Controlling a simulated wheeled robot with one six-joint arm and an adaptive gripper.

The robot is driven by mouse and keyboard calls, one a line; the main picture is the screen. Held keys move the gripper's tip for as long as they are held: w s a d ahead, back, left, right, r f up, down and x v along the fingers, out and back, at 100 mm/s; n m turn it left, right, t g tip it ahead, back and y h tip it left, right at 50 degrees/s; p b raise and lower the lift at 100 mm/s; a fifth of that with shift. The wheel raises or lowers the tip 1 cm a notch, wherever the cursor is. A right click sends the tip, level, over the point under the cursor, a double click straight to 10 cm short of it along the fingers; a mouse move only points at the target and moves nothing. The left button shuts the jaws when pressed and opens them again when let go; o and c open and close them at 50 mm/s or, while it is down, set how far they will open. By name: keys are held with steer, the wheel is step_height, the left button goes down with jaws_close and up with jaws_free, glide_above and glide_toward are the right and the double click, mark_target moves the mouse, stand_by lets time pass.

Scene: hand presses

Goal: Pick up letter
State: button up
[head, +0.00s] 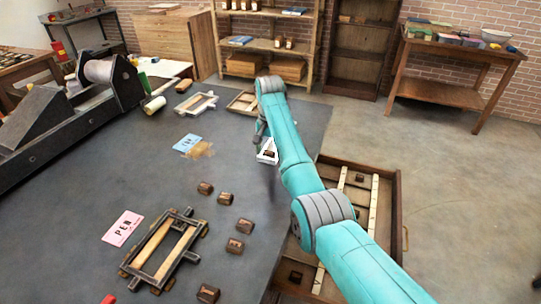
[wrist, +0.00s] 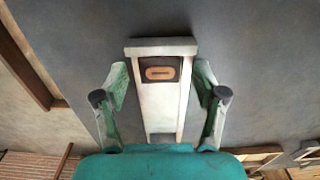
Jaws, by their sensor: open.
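In the head view, my teal arm reaches over the dark table (head: 110,190), and my gripper (head: 262,140) is over a small white holder (head: 264,159) near the right edge. In the wrist view, my gripper (wrist: 160,98) is open, with one finger on each side of the white holder (wrist: 160,120). A dark letter block (wrist: 159,72) with an orange oval mark sits in the holder's far end, between the fingers. Neither finger visibly touches it. Several brown letter blocks (head: 205,188) stand loose on the table. A pink card (head: 122,229) reads "PEN" or similar, with a dark last letter.
A wooden frame (head: 134,265) lies near the pink card. A blue card (head: 187,143) lies farther back. An open drawer (head: 396,190) with pale rails is right of the table. A large press (head: 37,120) stands at left.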

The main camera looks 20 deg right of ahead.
steer(key=c, duration=0.9)
steer(key=shift+r, duration=0.1)
steer(key=shift+c, duration=0.2)
